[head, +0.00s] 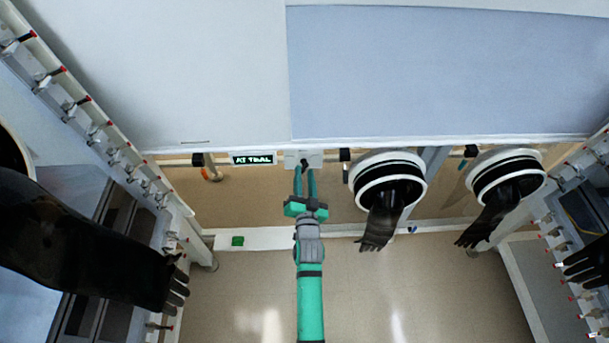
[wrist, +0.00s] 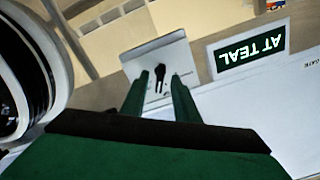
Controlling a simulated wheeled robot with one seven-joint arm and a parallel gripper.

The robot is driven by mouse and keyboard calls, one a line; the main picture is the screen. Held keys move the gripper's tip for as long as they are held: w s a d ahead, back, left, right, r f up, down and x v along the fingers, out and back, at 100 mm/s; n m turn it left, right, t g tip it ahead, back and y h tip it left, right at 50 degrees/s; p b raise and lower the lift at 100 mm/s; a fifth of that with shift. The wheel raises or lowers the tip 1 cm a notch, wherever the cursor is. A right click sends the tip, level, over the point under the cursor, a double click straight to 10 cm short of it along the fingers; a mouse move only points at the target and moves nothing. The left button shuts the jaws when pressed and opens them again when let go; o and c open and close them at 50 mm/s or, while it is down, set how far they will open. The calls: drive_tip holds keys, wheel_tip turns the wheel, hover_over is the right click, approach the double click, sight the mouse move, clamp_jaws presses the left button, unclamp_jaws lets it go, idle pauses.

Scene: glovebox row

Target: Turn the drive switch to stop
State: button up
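The drive switch is a small black knob (wrist: 159,78) on a pale square plate (wrist: 136,62). In the head view the plate (head: 291,160) sits on the front lower edge of the big white cabinet, with the knob (head: 304,162) small and dark. My gripper (head: 305,170) is green and reaches up to the plate. In the wrist view its two fingers (wrist: 158,84) are apart, one on each side of the knob. I cannot tell whether either finger touches it. The knob's lever runs roughly along the fingers. The plate's markings are too small to read.
A lit sign (head: 254,159) reading "AT TEAL" is left of the plate. White glove ports with black gloves (head: 381,220) hang to the right. A large black glove (head: 80,240) juts in from the left. A green block (head: 238,241) sits on a low white ledge.

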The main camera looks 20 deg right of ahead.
drive_tip(key=shift+w, duration=0.2)
clamp_jaws()
drive_tip(key=shift+n, duration=2.8)
unclamp_jaws()
